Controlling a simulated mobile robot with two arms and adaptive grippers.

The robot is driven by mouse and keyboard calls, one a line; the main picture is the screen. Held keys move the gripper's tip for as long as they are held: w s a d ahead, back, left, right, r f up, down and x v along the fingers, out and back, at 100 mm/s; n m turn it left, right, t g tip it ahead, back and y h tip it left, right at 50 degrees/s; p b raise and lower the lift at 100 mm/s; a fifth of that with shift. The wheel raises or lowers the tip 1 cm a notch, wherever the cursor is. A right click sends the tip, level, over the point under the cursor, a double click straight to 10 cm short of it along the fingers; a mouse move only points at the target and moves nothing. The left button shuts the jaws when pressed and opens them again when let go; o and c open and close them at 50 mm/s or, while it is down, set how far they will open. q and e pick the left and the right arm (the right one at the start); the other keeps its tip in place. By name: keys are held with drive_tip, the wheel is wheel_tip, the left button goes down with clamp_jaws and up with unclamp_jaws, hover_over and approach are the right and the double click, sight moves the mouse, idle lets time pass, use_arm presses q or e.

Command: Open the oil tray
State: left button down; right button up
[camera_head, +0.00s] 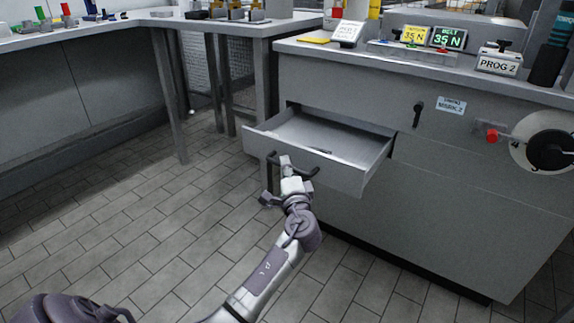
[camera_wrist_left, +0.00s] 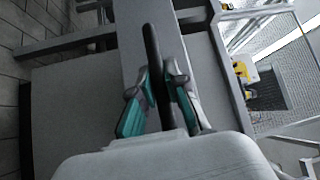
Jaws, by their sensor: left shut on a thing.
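The oil tray (camera_head: 345,140) is a grey drawer pulled out from the front of the grey machine cabinet. My left gripper (camera_head: 287,170) is at the handle. In the left wrist view, the fingers of my left gripper (camera_wrist_left: 158,100) are on both sides of the dark handle bar (camera_wrist_left: 152,60), shut on it. My right gripper is not in view; part of an arm shows at the bottom left of the head view.
The machine cabinet (camera_head: 420,220) has a black lever (camera_head: 418,114), a red knob (camera_head: 492,136) and a round dial (camera_head: 550,150) on its front. Displays (camera_head: 447,38) stand on its top. A grey workbench (camera_head: 90,90) runs along the left. The tiled floor (camera_head: 150,230) before the drawer is clear.

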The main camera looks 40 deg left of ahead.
use_arm(q)
drive_tip(key=c, duration=1.2)
unclamp_jaws()
drive_tip(key=v, duration=1.2)
